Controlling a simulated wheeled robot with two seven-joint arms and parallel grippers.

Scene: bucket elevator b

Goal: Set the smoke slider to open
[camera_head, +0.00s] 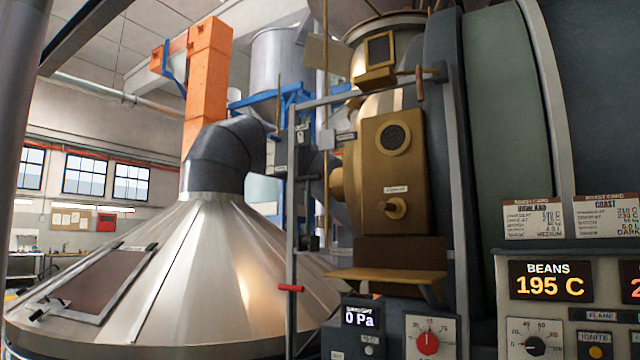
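A coffee roaster with a brass front plate (393,170) stands in the middle. A dark upright rail (291,215) stands left of it, with small label plates too small to read. A small red handle (290,288) sticks out low on this rail. A grey duct elbow (228,150) joins the large metal cone hood (215,265) behind the rail. I cannot tell which of these parts is the smoke slider or how it is set. Neither of my grippers shows in this view.
A control panel (500,280) at the lower right reads BEANS 195 C, with dials and an IGNITE button. A smaller display (360,316) reads 0 Pa, beside a red knob (428,342). A brass tray (388,276) juts out below the front plate.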

